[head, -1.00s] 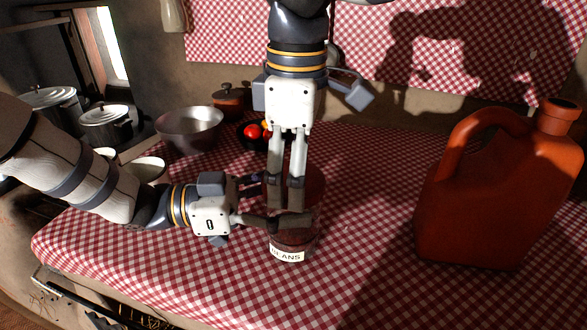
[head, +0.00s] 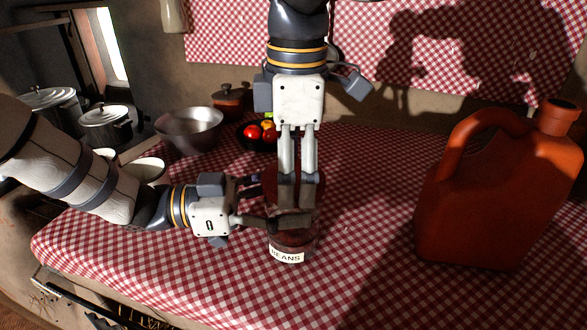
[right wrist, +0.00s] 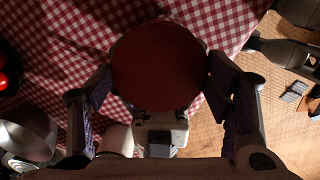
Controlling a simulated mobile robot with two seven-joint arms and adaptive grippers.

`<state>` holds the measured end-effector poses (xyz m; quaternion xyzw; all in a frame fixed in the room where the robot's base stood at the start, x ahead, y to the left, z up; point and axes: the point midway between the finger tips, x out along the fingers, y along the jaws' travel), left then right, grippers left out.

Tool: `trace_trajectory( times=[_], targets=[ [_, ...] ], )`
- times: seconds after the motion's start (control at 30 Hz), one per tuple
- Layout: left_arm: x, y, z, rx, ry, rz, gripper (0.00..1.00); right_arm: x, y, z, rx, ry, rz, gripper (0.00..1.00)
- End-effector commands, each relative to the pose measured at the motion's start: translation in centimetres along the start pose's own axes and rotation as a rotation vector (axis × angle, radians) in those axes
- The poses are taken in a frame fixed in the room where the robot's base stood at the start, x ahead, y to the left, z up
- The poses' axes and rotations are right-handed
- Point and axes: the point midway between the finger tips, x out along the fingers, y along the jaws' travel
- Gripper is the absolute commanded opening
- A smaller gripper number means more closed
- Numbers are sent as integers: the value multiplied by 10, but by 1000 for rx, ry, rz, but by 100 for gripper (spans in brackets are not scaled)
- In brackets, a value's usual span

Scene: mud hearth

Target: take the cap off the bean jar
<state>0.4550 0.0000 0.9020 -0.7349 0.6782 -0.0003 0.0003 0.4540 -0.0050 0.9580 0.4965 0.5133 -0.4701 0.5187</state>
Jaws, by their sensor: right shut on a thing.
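The bean jar (head: 292,240), dark red-brown with a white BEANS label, stands upright near the table's front edge. Its round, dull red cap (head: 270,185) is wider than the jar body; the cap also shows in the right wrist view (right wrist: 160,65). My right gripper (head: 296,192) comes down from above and is shut on the cap, with its fingers at opposite sides of the rim. My left gripper (head: 270,215) reaches in from the left with its fingers around the jar just below the cap. Fingers hide the joint between cap and jar, so I cannot tell whether there is a gap.
A large orange-red jug (head: 495,200) stands at the right. Behind are a metal bowl (head: 188,132), a dark bowl of vegetables (head: 243,139) and a lidded brown pot (head: 229,103). Metal pots (head: 106,128) stand at the left. The checked cloth (head: 365,220) is clear between jar and jug.

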Motion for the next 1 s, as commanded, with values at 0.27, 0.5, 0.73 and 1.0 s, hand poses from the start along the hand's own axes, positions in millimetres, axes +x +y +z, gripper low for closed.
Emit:
trace_trajectory(
  times=[0.27, 0.5, 0.73, 1.0],
  targets=[
    [0, 0, -1, 1, 2, 0, 0, -10, 0, 0, 1, 1, 1, 38],
    [0, 0, -1, 1, 2, 0, 0, -18, 0, 0, 0, 0, 1, 38],
    [0, 0, -1, 1, 2, 0, 0, -19, 0, 0, 0, 0, 0, 38],
    [0, 0, -1, 1, 2, 0, 0, -52, 1, -1, 1, 1, 4, 38]
  ],
)
